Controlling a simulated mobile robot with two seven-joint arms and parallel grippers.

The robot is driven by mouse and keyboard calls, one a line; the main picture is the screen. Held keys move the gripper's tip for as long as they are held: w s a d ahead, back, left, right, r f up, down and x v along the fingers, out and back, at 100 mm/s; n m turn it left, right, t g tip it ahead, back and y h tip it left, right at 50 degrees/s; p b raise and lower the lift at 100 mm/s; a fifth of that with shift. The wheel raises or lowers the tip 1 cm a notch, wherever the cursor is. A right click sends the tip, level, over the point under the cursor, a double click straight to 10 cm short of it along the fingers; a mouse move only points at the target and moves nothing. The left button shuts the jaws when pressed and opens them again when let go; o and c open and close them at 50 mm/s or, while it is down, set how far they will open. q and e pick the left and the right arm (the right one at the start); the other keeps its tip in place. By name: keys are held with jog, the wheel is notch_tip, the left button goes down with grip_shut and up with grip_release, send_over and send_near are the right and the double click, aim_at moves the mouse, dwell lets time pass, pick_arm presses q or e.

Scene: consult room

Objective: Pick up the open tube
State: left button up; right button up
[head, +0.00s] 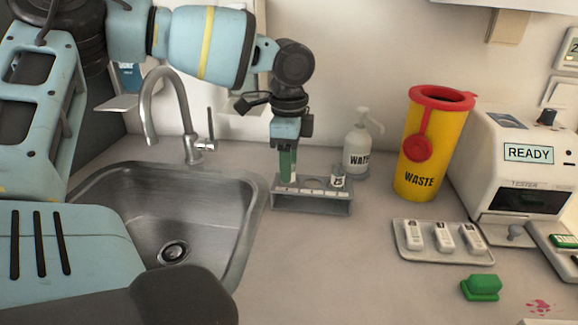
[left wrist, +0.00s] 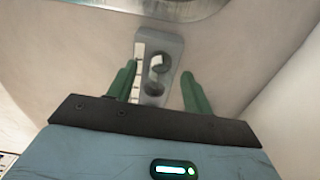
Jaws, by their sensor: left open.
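A grey rack (head: 312,203) with white labels along its top stands on the counter to the right of the sink. A small labelled tube (head: 338,177) stands upright at the rack's right end; I cannot clearly see whether its top is open. My left gripper (head: 287,172) points down over the rack's left part, to the left of the tube. In the left wrist view, the open green fingers (left wrist: 160,90) are on either side of the rack (left wrist: 174,44), with a pale tube top (left wrist: 157,66) and a dark round hole between and beyond them. My right gripper is not in view.
The sink (head: 255,215) and its faucet (head: 185,120) are to the left. Behind and right are a pump bottle (head: 357,148), a yellow waste bin (head: 424,150) and a tester (head: 515,165). A tray of cassettes (head: 410,258) and a green block (head: 481,287) lie front right.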

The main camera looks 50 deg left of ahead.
pick_arm(q)
jog(key=shift+f, duration=0.8)
jog(key=c, duration=1)
jog(key=shift+r, duration=0.1)
jog(key=shift+c, duration=0.2)
notch_tip(320, 180, up, 10)
jog(key=shift+p, duration=0.3)
